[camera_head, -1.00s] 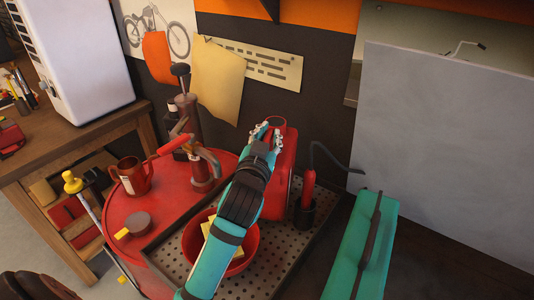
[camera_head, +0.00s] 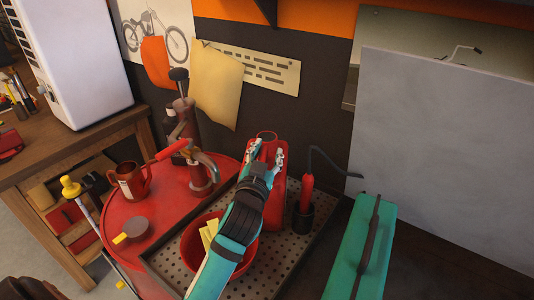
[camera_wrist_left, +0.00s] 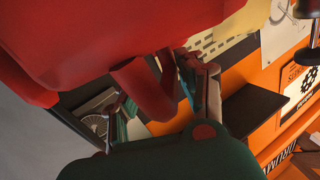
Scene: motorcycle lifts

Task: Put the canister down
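The red canister (camera_head: 279,188) stands upright at the back of the perforated tray (camera_head: 297,246), with its round top opening near the wall. My left gripper (camera_head: 267,152) is at the canister's upper part, its fingers spread apart. In the left wrist view, the canister (camera_wrist_left: 90,35) fills the top left. A red part of it projects between the open fingers of my left gripper (camera_wrist_left: 160,95); I see no firm pinch on it. My forearm hides part of the canister's front and lower side. My right gripper is not in view.
A red bowl (camera_head: 247,268) with yellow pieces sits in front of the canister. A red-handled tool in a dark cup (camera_head: 303,218) stands close on its right. A red pump (camera_head: 197,170) and mug (camera_head: 130,182) are left. A teal box (camera_head: 350,245) lies right.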

